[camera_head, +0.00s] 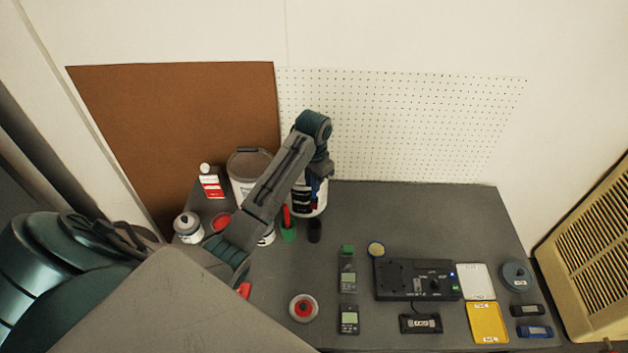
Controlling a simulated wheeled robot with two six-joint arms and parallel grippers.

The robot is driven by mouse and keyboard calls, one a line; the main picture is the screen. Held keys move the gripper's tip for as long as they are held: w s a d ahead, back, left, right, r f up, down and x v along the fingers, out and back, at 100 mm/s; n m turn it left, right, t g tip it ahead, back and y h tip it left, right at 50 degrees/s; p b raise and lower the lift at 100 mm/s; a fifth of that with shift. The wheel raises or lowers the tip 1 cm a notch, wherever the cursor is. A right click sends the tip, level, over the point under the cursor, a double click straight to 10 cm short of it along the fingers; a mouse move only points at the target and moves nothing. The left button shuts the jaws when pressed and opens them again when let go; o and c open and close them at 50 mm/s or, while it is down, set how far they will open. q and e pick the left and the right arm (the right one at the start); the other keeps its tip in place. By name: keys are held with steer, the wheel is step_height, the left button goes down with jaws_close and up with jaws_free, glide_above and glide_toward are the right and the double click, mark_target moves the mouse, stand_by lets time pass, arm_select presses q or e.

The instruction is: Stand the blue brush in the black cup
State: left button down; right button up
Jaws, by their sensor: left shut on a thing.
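The black cup (314,232) stands upright on the grey table, just right of a green cup (288,232). My left arm reaches in from the left and its gripper (316,178) hangs in front of a white bucket, above and behind the black cup in the picture. It is shut on the blue brush (314,186), of which only a small blue part shows. The brush's lower end is hard to tell against the dark marking on the bucket. I cannot tell whether brush and cup touch. My right gripper is not in view.
The white bucket (322,204) stands behind the cup. A red item (286,214) stands in the green cup. A larger pail (240,168) and bottles stand to the left. Meters and a black device (400,280) lie front right. The table right of the black cup is clear.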

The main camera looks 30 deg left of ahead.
mark_target(312, 209)
arm_select(q)
step_height(312, 209, down, 4)
steer(key=shift+s+r, duration=0.1)
steer(key=shift+s+f, duration=0.1)
steer(key=shift+f, duration=0.85)
steer(key=shift+f+b, duration=0.95)
steer(key=shift+f, duration=2.35)
steer(key=c, duration=1.3)
jaws_free()
steer(key=shift+r, duration=0.1)
